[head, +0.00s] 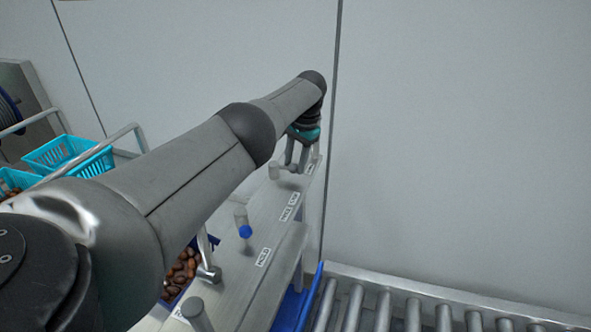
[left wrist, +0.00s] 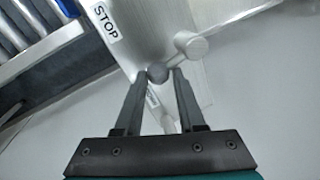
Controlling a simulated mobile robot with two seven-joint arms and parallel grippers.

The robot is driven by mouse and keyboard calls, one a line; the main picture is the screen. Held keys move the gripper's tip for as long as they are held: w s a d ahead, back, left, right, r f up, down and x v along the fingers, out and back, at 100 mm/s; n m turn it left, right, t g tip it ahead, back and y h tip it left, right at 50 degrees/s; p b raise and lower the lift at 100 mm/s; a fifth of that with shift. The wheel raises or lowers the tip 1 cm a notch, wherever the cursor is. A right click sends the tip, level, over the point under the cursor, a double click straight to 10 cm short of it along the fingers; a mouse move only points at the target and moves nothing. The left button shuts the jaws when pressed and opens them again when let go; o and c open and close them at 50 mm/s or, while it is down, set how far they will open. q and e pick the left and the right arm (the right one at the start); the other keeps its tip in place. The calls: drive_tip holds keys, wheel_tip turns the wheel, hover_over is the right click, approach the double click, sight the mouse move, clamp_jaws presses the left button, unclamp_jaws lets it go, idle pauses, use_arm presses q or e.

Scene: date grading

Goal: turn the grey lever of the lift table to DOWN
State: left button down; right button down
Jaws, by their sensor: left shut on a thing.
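The grey lever (left wrist: 190,46) of the lift table is on a pale metal panel in the left wrist view, with a round hub and a darker ball-shaped knob (left wrist: 157,73). My left gripper (left wrist: 160,76) is shut on that knob, one finger on each side. A STOP label (left wrist: 105,22) is on the panel to the left of the lever. Another label (left wrist: 152,98) shows only partly between the fingers, and I cannot read it. In the head view my left gripper (head: 291,164) is at the far end of the panel, and the grey lever (head: 274,172) is partly hidden there.
A blue-tipped lever (head: 244,228) stands nearer on the same panel (head: 235,275), beside small labels. A roller conveyor (head: 400,308) lies at lower right. Brown dates (head: 180,272) and turquoise baskets (head: 62,152) are at left. A plain wall (head: 450,130) closes off the back.

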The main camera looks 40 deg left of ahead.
use_arm(q)
drive_tip(key=shift+s+a+f, duration=0.15)
drive_tip(key=shift+s+a, duration=0.1)
drive_tip(key=shift+a, duration=0.05)
drive_tip(key=c, duration=1)
unclamp_jaws()
drive_tip(key=o, duration=0.3)
drive_tip(key=shift+s, duration=0.15)
drive_tip(key=shift+o, duration=1.3)
drive_tip(key=shift+d, duration=0.15)
drive_tip(key=shift+w+r, duration=0.2)
